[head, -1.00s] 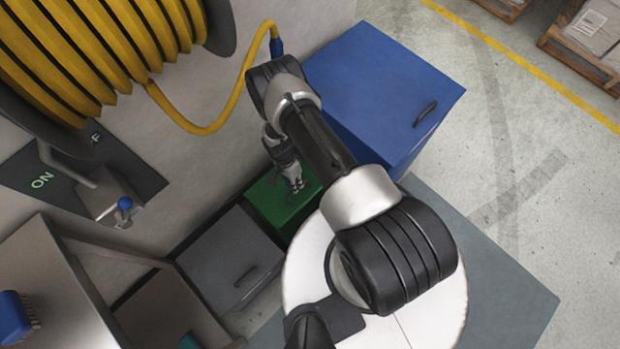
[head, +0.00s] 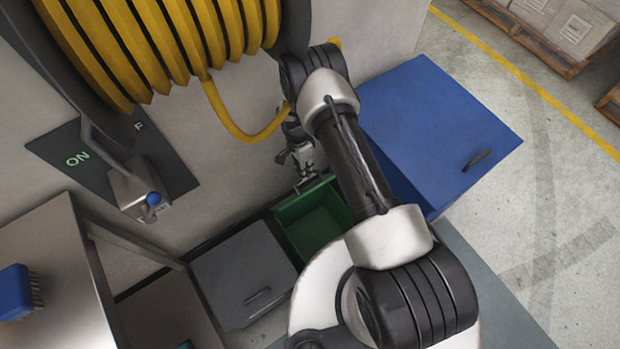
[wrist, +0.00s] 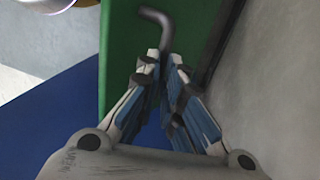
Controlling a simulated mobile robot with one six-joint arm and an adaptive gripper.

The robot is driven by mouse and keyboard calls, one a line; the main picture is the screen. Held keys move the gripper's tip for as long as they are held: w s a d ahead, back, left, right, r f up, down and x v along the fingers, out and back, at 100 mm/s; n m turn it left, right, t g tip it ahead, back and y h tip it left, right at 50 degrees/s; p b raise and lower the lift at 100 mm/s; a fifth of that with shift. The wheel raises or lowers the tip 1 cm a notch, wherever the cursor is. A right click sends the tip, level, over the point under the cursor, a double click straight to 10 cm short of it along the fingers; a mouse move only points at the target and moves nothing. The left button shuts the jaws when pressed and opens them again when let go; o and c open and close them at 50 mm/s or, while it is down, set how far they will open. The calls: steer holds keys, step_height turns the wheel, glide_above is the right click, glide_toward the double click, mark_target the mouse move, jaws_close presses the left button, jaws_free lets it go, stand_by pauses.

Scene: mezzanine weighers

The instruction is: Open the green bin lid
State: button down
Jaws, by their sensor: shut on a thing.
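The green bin (head: 318,222) stands between the grey bin and the blue bin, and I see into its interior from above. Its green lid (wrist: 122,35) is raised at the wall side; in the head view it is mostly hidden by my gripper (head: 304,172). In the wrist view my gripper (wrist: 163,62) is shut on the dark bent handle (wrist: 155,16) of the lid. The handle runs between the two fingertips and one end sticks out past them.
The blue bin (head: 440,125) is close on the right, with a dark handle. The grey bin (head: 242,270) is on the left with its lid down. Above are a yellow hose reel (head: 160,45) and a blue-knobbed switch (head: 140,190) on the wall.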

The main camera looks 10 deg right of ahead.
steer(key=shift+a+f, duration=0.2)
steer(key=shift+f, duration=0.65)
steer(key=c, duration=1.4)
jaws_free()
steer(key=shift+w+f, duration=0.15)
steer(key=shift+w, duration=0.05)
steer(key=shift+c, duration=0.7)
